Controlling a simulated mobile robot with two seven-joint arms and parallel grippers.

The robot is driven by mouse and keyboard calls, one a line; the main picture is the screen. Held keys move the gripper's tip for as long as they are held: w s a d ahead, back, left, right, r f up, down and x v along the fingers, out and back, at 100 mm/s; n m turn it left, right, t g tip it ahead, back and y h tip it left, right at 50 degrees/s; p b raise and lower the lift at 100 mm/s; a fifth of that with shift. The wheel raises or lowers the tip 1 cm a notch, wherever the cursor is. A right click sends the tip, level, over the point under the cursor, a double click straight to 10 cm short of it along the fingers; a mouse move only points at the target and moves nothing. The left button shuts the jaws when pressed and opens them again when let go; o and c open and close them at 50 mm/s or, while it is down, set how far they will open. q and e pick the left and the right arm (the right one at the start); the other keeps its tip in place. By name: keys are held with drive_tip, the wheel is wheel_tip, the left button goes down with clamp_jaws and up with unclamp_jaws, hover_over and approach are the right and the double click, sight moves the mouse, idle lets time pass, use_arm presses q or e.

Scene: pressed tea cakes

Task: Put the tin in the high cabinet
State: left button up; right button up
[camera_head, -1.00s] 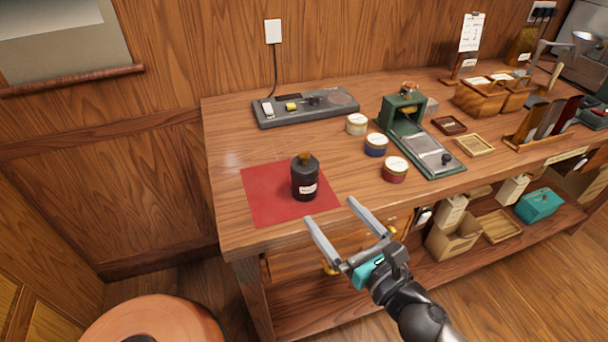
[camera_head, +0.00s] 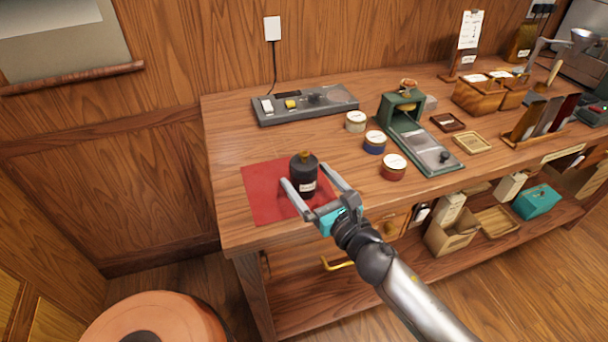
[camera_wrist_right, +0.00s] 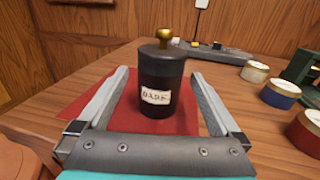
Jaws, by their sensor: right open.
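A black tin (camera_head: 304,174) with a brass knob and a white label stands upright on a red mat (camera_head: 262,207) near the left end of the wooden table. My right gripper (camera_head: 312,175) is open, with one finger on each side of the tin. In the right wrist view the tin (camera_wrist_right: 160,82) stands between the two spread fingers (camera_wrist_right: 160,80), with a gap visible on each side. The label faces the wrist camera. My left gripper is not in view. I see no high cabinet in these frames.
Three small round tins, cream (camera_head: 356,121), blue (camera_head: 375,142) and red (camera_head: 393,167), stand to the right of the mat. A green press (camera_head: 404,112) stands beyond them. A grey device (camera_head: 305,104) lies at the back. A round terracotta-coloured top (camera_head: 150,318) is at lower left.

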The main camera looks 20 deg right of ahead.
drive_tip(key=shift+x, duration=1.2)
clamp_jaws()
